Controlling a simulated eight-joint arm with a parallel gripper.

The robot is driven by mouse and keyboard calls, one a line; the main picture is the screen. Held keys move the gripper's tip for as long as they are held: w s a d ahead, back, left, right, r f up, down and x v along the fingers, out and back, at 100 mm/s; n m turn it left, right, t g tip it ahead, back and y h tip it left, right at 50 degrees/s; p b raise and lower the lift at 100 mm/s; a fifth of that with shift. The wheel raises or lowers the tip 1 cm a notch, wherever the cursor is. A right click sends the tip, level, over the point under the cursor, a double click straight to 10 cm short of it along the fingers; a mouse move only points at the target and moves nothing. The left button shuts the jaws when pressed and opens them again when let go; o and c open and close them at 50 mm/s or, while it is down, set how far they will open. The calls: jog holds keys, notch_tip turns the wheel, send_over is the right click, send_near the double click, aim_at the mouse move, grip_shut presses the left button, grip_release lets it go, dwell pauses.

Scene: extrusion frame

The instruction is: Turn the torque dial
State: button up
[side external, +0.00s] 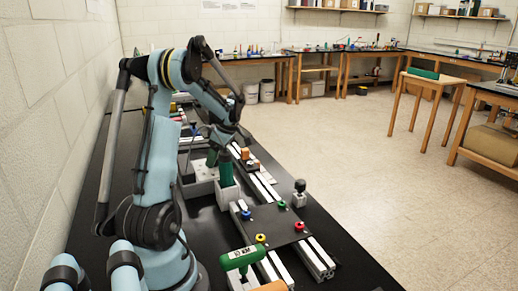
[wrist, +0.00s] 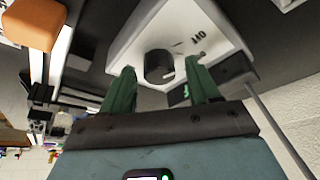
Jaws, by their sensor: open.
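In the wrist view, a dark round knob (wrist: 158,66), which looks like the dial, stands on a white plate (wrist: 125,45) with small dark markings beside it. My gripper (wrist: 161,72) is open, with its two green fingers on either side of the knob in the picture. I see no clear contact, and the gap in depth cannot be told. In the side external view, my gripper (side external: 212,158) points down over the black bench; the knob is too small or hidden there to make out.
An orange block (wrist: 35,22) is near the gripper. A green T-handle marked 10 NM (side external: 243,258) is at the front. A dark plate (side external: 270,228) with coloured knobs lies across metal rails.

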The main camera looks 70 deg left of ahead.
jog(key=v, duration=1.2)
jog(key=shift+r, duration=0.1)
jog(key=s+a+n+t+h, duration=0.1)
jog(key=s+a+t+h, duration=0.2)
jog(key=s+t, duration=0.1)
notch_tip(320, 180, down, 11)
jog(key=shift+a+f, duration=0.1)
jog(key=shift+a, duration=0.1)
dwell(0.4)
jog(key=shift+c, duration=0.2)
jog(key=c, duration=1)
